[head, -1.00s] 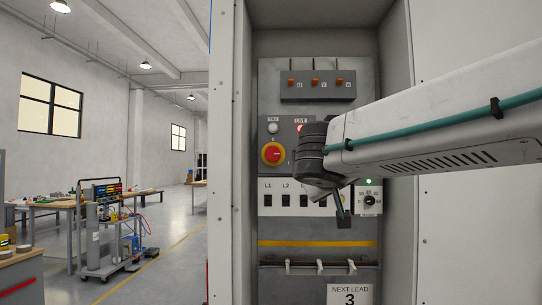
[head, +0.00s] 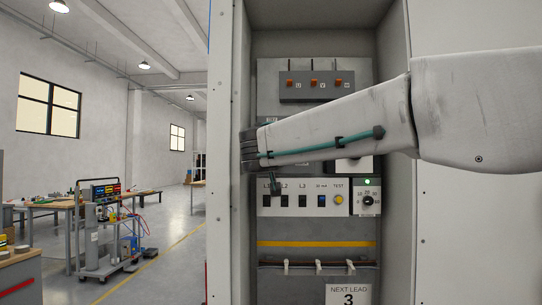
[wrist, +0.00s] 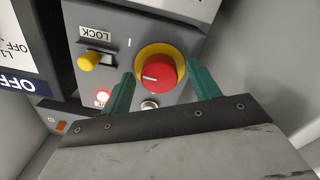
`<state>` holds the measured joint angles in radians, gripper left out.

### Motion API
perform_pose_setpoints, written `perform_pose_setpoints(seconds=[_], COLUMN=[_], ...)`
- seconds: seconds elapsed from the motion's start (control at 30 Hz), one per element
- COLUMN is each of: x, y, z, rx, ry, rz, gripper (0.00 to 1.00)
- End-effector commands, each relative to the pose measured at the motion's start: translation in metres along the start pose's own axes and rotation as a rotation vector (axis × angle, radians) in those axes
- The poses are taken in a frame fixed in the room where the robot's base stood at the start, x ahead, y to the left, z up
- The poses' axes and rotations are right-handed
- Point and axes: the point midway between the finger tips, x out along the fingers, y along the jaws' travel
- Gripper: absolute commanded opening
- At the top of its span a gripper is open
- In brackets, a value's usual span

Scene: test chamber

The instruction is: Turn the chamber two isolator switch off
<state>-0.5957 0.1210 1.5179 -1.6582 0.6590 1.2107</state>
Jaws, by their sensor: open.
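The isolator switch is a red rotary knob (wrist: 158,74) on a yellow disc (wrist: 172,47) in the wrist view. Its white mark lies toward the left in that picture, and an "I" is printed on the grey panel above left. My gripper (wrist: 160,72) is open, with one teal finger on each side of the knob. I cannot tell whether either finger touches it. In the head view my arm hides the knob. No chamber number shows on the panel around the switch.
A yellow lock knob (wrist: 88,60) sits beside the switch. A red lamp (wrist: 103,96) is lit and a pale lamp (wrist: 150,103) is near a finger. The head view shows L1–L3 switches, a yellow test button (head: 339,199) and a dial (head: 368,198) inside the narrow cabinet.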

Motion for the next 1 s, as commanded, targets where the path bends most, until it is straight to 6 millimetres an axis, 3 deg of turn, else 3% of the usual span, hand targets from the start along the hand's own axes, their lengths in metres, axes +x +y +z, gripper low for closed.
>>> perform_pose_setpoints(seconds=[0.2, 0.37, 0.73, 1.0], x=[0.0001, 0.0, -0.0002, -0.0001], y=[0.0001, 0.0001, 0.0001, 0.0003], z=[0.0, 0.0, 0.0002, 0.0004], rx=[0.0, 0.0, -0.043, -0.209], ry=[0.0, 0.0, 0.001, 0.005], rz=[0.0, 0.0, 0.001, 0.004], gripper=[0.58, 0.16, 0.17, 0.17])
